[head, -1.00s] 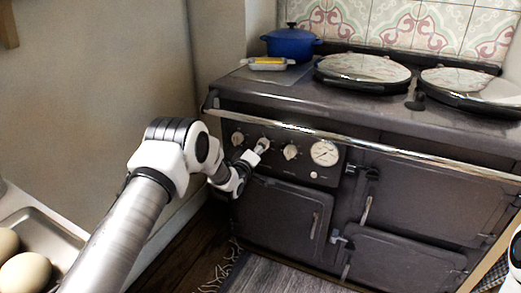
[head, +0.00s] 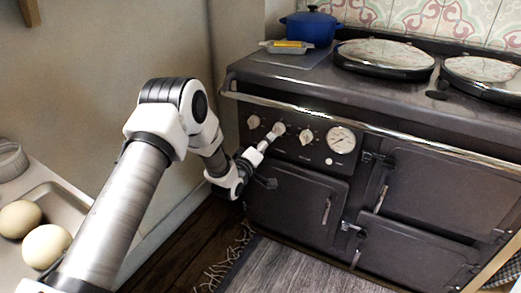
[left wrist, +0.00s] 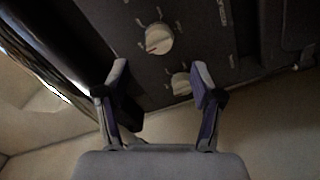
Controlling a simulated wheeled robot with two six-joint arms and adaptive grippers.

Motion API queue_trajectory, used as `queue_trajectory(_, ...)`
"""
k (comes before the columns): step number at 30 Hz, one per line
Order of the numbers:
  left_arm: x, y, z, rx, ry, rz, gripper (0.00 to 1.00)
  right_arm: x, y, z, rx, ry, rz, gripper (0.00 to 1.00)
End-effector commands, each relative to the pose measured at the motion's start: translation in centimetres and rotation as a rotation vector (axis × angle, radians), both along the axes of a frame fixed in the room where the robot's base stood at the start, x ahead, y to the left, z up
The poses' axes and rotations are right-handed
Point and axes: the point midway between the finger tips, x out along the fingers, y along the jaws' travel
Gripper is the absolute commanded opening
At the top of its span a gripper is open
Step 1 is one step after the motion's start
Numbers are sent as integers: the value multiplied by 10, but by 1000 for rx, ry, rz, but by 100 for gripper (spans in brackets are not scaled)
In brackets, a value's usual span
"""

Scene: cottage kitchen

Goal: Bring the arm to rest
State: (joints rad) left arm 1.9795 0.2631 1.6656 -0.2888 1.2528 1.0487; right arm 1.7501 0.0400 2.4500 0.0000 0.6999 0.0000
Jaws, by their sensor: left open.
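My left arm enters from the left in the head view and bends at its elbow towards the dark range cooker (head: 400,125). My left gripper (head: 265,145) is small there, just below and in front of the middle knob (head: 277,130) on the control panel. In the left wrist view the two fingers (left wrist: 160,80) stand apart with nothing between them. A white knob with a red mark (left wrist: 158,38) lies beyond the fingertips. A second knob (left wrist: 181,83) shows near the right finger. My right gripper is out of view.
A chrome rail (head: 350,121) runs above the panel, with a gauge (head: 341,140) and other knobs below it. A blue pot (head: 310,26) and a small dish (head: 287,46) stand on top. Eggs (head: 46,246) sit in a tray at left.

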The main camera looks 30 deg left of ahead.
Motion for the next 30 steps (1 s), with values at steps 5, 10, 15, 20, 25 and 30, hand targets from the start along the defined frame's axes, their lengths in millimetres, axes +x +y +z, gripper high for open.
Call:
queue_trajectory(5,-32,1,0,-1,0,0,67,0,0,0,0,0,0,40)
queue_trajectory(10,-39,1,1,0,-1,0,67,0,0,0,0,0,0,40)
queue_trajectory(15,-39,1,0,0,-1,0,67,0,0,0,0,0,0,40)
queue_trajectory(20,-39,1,0,0,-1,0,67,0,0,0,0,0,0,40)
queue_trajectory(25,-45,-10,-25,8,42,-20,67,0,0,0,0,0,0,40)
queue_trajectory(30,-107,-55,-118,25,298,-78,67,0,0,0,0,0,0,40)
